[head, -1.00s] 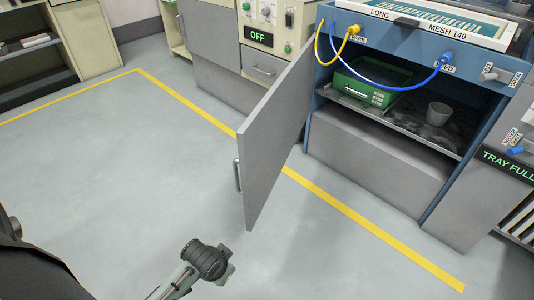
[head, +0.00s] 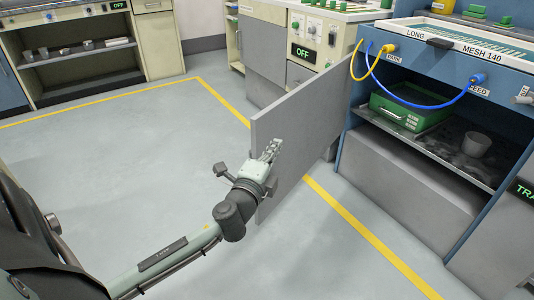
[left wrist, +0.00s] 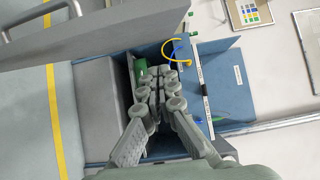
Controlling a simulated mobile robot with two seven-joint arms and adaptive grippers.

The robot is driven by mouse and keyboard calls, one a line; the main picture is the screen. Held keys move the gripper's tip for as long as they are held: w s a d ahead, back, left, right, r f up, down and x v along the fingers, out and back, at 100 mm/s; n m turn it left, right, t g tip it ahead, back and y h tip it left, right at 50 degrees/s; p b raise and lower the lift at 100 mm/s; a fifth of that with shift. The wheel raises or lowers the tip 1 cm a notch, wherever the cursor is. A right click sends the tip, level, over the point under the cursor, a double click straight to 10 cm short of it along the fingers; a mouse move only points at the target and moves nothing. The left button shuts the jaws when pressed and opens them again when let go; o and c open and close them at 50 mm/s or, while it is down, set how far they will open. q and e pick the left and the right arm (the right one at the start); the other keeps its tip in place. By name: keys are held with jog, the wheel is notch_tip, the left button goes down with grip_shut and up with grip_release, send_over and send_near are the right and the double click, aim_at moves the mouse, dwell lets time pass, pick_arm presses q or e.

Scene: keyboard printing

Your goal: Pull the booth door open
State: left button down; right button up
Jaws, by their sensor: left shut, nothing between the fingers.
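The grey booth door (head: 310,110) stands swung out from the blue booth (head: 347,150), with the inside showing. In the left wrist view, the door (left wrist: 110,35) crosses the upper left, with its bar handle (left wrist: 40,22) on the far side from the booth. The handle is hidden in the head view. My left gripper (head: 271,150) is at the door's free edge, in front of the panel in the head view. Its fingers (left wrist: 155,75) are shut and empty, apart from the handle. Whether it touches the door I cannot tell. My right gripper is out of view.
Inside the booth are a green box (head: 410,108) and a grey cup (head: 476,145) on a shelf. Yellow and blue hoses hang at its front. A cream cabinet (head: 300,45) stands behind the door. Open floor (head: 130,150) with a yellow line lies to the left.

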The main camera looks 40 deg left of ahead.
aim_at(267, 135)
pick_arm(q)
jog(key=w+a, duration=0.4)
jog(key=a, duration=0.1)
jog(key=shift+f, duration=0.1)
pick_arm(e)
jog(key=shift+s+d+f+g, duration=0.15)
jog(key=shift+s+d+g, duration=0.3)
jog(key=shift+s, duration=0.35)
pick_arm(q)
jog(key=shift+a, duration=0.1)
